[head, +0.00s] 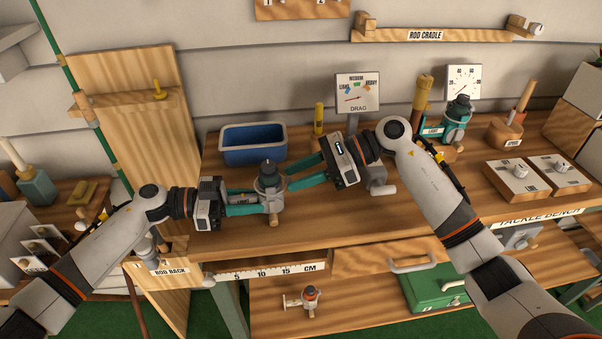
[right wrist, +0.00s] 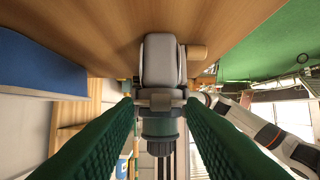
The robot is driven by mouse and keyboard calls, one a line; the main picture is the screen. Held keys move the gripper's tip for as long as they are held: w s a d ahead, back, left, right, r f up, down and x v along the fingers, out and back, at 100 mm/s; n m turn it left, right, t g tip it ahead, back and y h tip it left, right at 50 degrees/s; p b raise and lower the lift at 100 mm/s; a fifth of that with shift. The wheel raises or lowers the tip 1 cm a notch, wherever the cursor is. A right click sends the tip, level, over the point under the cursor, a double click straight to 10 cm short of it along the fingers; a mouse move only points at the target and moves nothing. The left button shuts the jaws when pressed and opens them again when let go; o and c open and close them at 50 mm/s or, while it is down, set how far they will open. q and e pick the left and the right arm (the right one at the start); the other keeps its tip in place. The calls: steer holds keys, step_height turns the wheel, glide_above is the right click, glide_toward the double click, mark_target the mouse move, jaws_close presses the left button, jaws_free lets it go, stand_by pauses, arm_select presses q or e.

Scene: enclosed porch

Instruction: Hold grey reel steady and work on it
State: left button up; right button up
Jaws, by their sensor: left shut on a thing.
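The grey reel (head: 270,186) is upright over the tackle bench, with a dark knob (head: 267,168) on top and a tan handle knob low in front. My left gripper (head: 258,200) is shut on its body from the left. My right gripper (head: 288,178) points at the upper part of the reel from the right, its fingers parted. In the right wrist view the grey reel (right wrist: 162,62) lies ahead, its dark knob (right wrist: 160,148) between the two green fingers, with slim gaps beside it. Whether a finger touches the reel is hard to tell.
A blue bin (head: 253,155) stands behind the reel, and a drag gauge (head: 358,93) behind my right gripper. A teal reel (head: 458,112) stands farther right, near two wooden blocks (head: 522,182). A small reel (head: 310,292) and green box (head: 435,288) are on the lower shelf.

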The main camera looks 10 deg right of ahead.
jaws_close()
steer(key=shift+a+r+h, duration=0.1)
steer(key=shift+r+h, duration=0.35)
steer(key=shift+h, duration=0.35)
jaws_free()
steer(key=v, duration=1.2)
